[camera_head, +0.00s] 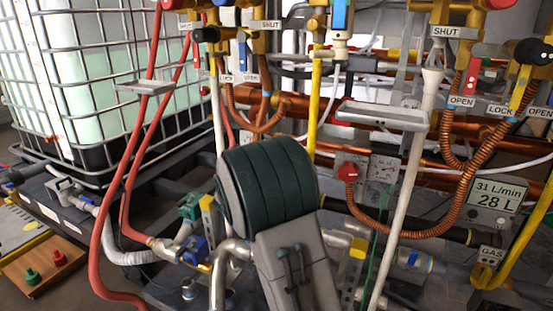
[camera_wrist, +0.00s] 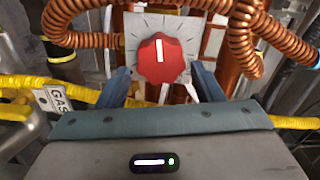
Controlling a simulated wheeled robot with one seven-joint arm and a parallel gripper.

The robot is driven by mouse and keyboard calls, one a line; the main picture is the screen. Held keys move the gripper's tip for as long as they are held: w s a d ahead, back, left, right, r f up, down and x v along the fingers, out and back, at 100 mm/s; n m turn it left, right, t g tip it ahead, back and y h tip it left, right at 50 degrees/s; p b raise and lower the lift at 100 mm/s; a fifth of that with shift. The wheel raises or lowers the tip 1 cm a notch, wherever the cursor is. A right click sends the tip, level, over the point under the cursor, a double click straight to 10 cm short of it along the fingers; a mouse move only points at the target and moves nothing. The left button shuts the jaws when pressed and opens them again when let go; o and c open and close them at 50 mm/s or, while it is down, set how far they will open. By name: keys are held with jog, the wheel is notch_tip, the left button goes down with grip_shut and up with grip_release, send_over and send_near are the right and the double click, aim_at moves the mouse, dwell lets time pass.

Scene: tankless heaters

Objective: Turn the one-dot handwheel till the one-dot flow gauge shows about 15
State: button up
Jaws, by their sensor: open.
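A red knob (camera_wrist: 160,58) with a white pointer line sits on a square grey plate (camera_wrist: 135,32) with tick marks in the wrist view. The line points nearly straight up. My gripper (camera_wrist: 163,82) is open, its two blue-grey fingers apart below and to either side of the knob. I see no clear contact. No dot marks can be made out, and the gauge reading is too small. My fingers are hidden in the head view.
Copper hoses (camera_wrist: 85,40) and a yellow pipe with a GAS tag (camera_wrist: 55,98) lie close to the gripper.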

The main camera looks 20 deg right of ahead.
jog(key=p+v, duration=0.2)
jog(key=v, duration=0.9)
jog(key=shift+s+a, duration=0.15)
